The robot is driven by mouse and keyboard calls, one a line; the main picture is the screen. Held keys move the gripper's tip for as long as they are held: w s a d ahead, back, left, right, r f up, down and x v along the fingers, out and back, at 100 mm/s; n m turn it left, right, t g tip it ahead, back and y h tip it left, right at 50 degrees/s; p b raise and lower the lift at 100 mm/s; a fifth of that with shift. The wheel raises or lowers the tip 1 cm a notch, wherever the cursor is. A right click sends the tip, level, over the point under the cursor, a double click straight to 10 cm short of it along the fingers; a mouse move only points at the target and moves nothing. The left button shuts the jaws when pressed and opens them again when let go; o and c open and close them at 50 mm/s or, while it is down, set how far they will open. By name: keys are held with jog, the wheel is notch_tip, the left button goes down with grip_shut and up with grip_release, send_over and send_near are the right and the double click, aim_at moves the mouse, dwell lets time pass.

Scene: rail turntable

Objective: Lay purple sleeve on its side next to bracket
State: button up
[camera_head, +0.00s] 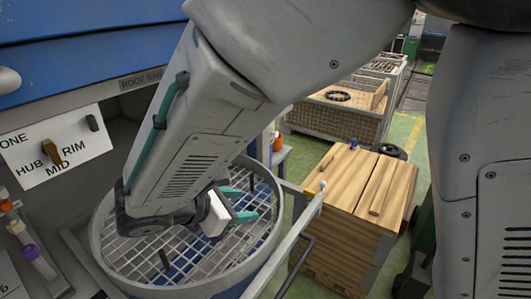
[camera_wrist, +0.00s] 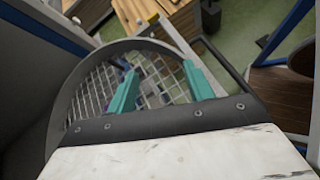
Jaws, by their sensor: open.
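A purple piece (camera_head: 31,252), possibly the purple sleeve, is at the far left in the head view, around or on a pale cylinder. It is apart from my gripper and small in the picture. My gripper (camera_head: 246,201) has teal fingers and is over the right part of a round grey basket (camera_head: 104,249) with a mesh floor. In the wrist view my gripper (camera_wrist: 160,71) shows its two fingers wide apart with only mesh between them.
A sign (camera_head: 57,148) reading HUB, RIM and MID is on the left wall, under a blue panel (camera_head: 75,60). A rail (camera_head: 287,240) runs along the basket's right. Wooden crates (camera_head: 365,187) stand beyond on a green floor. My arm hides part of the basket.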

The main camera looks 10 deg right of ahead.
jog(key=s+d+r+m+g+y, duration=0.25)
jog(key=d+m, duration=0.35)
jog(key=d, duration=0.3)
jog(key=s+d+r+m+g+y, duration=0.1)
jog(key=s+d+r+m+g, duration=0.3)
jog(key=d, duration=0.5)
jog(key=s+d+r+m+t+y, duration=0.2)
jog(key=s+d+m+y, duration=0.3)
jog(key=s+m, duration=0.5)
jog(key=shift+s+d+r+m+y, duration=0.35)
jog(key=shift+r+m+y, duration=0.1)
jog(key=shift+m, duration=0.55)
